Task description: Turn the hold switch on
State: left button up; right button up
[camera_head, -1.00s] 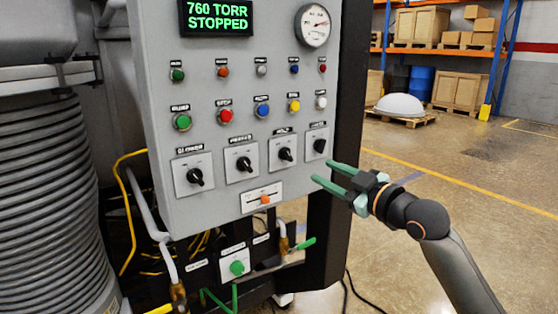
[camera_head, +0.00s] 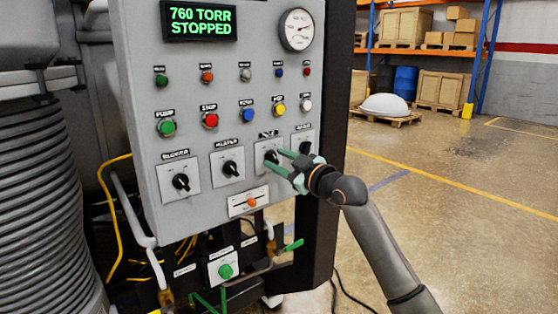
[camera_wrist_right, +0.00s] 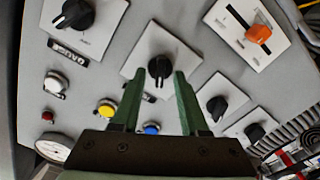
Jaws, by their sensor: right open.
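The grey control panel (camera_head: 215,90) has a row of black rotary knobs on white plates. The third knob from the left (camera_head: 270,156), whose small label looks like HOLD, is at my right gripper (camera_head: 278,160). In the right wrist view this black knob (camera_wrist_right: 158,68) sits between the green fingertips of the open gripper (camera_wrist_right: 158,80), with a gap visible on both sides. The fingers partly cover its plate. My left gripper is not in view.
Neighbouring knobs are close: the rightmost (camera_head: 303,147) and the second from the left (camera_head: 230,168). Colored buttons lie above the row. An orange slider (camera_head: 252,202) sits below. The display (camera_head: 198,21) reads 760 TORR STOPPED. Open floor (camera_head: 450,190) lies to the right.

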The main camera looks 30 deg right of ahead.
jog(key=shift+w, duration=0.1)
jog(key=shift+c, duration=0.4)
grip_shut()
